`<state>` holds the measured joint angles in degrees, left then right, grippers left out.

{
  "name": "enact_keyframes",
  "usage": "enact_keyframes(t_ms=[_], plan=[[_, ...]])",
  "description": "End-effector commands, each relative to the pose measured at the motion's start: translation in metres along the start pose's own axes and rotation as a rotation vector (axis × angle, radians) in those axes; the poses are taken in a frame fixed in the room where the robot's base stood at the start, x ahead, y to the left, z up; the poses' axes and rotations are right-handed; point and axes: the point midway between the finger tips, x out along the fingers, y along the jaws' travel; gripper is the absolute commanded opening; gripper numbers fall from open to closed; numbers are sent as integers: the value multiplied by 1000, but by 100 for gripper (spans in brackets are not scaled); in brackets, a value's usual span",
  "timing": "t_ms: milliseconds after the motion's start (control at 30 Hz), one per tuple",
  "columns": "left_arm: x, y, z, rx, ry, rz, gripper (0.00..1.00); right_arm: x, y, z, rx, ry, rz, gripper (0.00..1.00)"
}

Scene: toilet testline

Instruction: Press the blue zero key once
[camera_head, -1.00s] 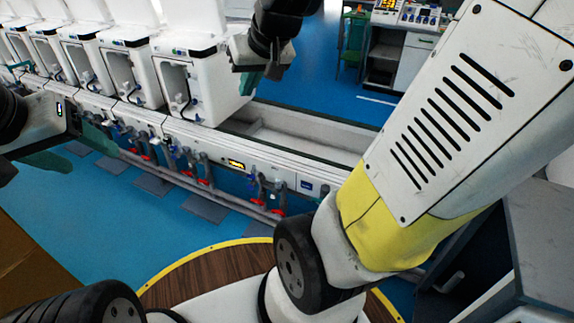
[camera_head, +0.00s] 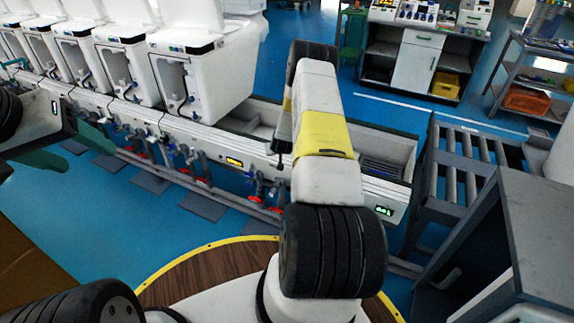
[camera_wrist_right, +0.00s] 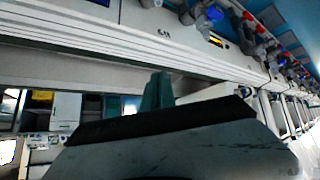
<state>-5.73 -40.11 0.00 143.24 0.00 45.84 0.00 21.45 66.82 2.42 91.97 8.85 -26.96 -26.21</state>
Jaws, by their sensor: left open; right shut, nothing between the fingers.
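I cannot make out a blue zero key for certain in the views now. My right arm covers part of the white front panel (camera_head: 215,150) of the line in the head view. My left gripper (camera_head: 68,150) is open and empty at the left edge, above the blue floor. My right gripper (camera_wrist_right: 158,92) shows in the right wrist view, shut with nothing held, its green fingertips together in front of the line's pale trough. It appears apart from the panel. In the head view the right gripper is hidden behind my arm.
White toilets (camera_head: 200,70) stand in a row along the line. Pipes with red valves (camera_head: 200,178) run below the panel. A yellow display (camera_head: 234,161) and a green display (camera_head: 384,210) are on the front. A roller conveyor (camera_head: 470,165) and grey cabinet (camera_head: 545,230) stand at right.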

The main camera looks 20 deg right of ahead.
Motion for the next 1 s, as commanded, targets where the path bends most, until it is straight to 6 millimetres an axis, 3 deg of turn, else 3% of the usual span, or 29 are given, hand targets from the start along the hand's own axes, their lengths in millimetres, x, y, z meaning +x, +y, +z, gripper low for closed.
enact_keyframes(t_ms=[33,200,300,400,500,600,1000], plan=[[0,0,0,0,0,0,64,22,5,37,3,-10,24,0],[0,0,0,0,0,0,64,69,20,134,-4,-7,109,0],[0,0,0,0,0,0,64,83,25,179,-11,-6,149,0],[0,0,0,0,0,0,64,90,28,210,-15,-7,177,0],[0,0,0,0,0,0,64,93,29,228,-19,-8,193,0],[0,0,0,0,0,0,64,94,30,233,-20,-5,200,0],[0,0,0,0,0,0,64,96,32,232,-19,-7,199,0]])
